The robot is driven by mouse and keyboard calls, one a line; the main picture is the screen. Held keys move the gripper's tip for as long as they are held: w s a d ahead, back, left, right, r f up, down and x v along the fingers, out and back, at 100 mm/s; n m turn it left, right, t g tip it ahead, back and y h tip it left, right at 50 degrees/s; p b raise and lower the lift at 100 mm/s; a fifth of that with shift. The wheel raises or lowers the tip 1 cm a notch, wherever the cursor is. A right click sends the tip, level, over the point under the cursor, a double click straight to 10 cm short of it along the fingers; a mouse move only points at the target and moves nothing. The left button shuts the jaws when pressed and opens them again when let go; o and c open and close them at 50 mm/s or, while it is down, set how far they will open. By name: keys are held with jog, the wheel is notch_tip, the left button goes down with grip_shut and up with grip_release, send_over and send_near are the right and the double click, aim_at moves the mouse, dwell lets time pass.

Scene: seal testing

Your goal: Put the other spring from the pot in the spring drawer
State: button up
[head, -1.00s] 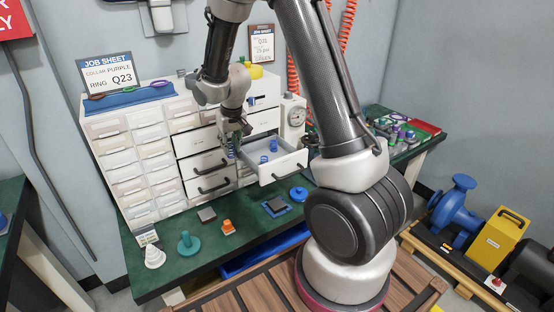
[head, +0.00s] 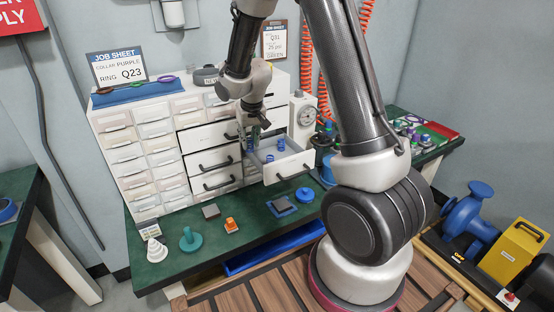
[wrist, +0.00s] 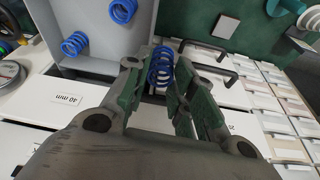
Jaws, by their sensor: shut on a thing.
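My gripper (head: 254,132) is shut on a blue coil spring (wrist: 161,66), which sticks out past the fingertips. In the head view the held spring (head: 249,145) is at the left side of the open grey drawer (head: 293,168). In the wrist view it is close to the drawer's side wall (wrist: 149,28); I cannot tell whether it is inside that wall. Two blue springs lie apart in the drawer, one (wrist: 123,10) near the wall and one (wrist: 74,44) further left. The pot cannot be made out for certain; my arm hides part of the bench.
Shut drawers with black handles (head: 211,162) are left of the open one. A dial gauge (head: 306,116) stands to its right. An orange part (head: 231,225), a teal part (head: 190,240) and a white stepped cone (head: 156,250) stand on the green bench in front.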

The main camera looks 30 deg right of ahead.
jog(key=shift+d, duration=0.15)
jog(key=s+d+r+m+g+h, duration=0.2)
jog(key=d+m+g+h, duration=0.1)
jog(key=d+m, duration=1.2)
jog(key=f, duration=0.1)
jog(key=a+f+m, duration=0.1)
jog(key=f, duration=0.1)
jog(key=f+m, duration=0.1)
jog(key=f, duration=0.1)
jog(key=shift+s+a, duration=0.15)
jog(key=shift+a, duration=0.15)
jog(key=shift+f, duration=2.1)
jog(key=shift+f, duration=0.1)
jog(key=o, duration=1)
